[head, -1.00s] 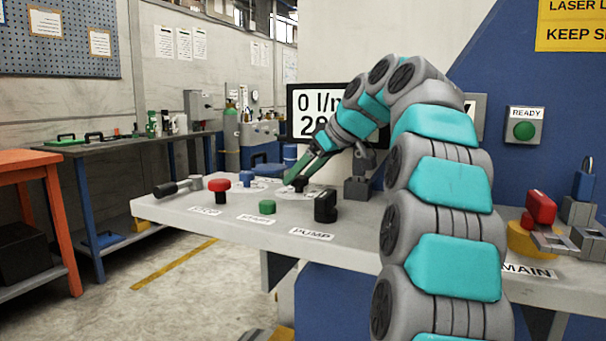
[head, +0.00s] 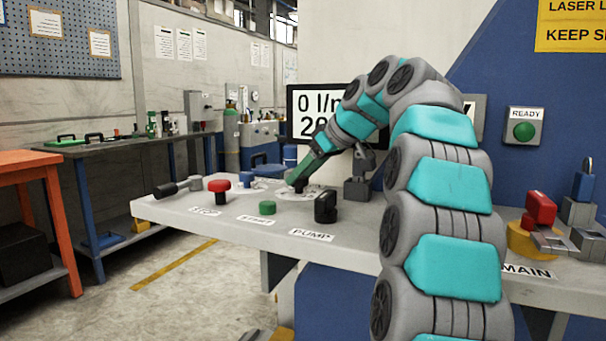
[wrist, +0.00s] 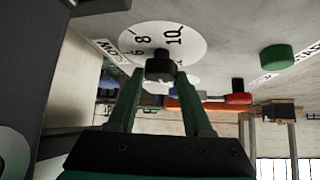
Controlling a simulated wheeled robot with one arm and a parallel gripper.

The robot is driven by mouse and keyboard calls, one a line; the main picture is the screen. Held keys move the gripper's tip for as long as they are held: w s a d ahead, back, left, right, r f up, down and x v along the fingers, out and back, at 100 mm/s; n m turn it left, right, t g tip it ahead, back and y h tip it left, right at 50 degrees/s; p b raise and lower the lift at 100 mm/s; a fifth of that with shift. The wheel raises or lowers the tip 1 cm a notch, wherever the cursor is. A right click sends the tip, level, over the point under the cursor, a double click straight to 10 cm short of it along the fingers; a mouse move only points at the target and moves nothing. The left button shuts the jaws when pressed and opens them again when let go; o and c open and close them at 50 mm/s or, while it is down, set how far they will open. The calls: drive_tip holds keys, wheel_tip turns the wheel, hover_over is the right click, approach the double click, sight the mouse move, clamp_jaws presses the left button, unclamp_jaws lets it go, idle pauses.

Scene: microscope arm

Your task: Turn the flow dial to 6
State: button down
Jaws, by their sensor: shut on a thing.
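The flow dial's dark knob (wrist: 159,66) stands on a white round scale (wrist: 150,38) in the wrist view; 6, 8 and 10 are readable, and the rest is hidden. A label beside it seems to read FLOW. My gripper (wrist: 160,76) has its green fingers on either side of the knob and is shut on it. In the head view, my gripper (head: 301,180) reaches down to the knob (head: 297,185) on the bench. The knob's pointer cannot be made out. The display (head: 312,106) reads 0 l/m, partly covered by my arm.
A grey-black fixture (head: 358,185) is just right of my gripper.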

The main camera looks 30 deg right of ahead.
drive_tip(key=shift+a+m, duration=0.1)
drive_tip(key=shift+m, duration=0.2)
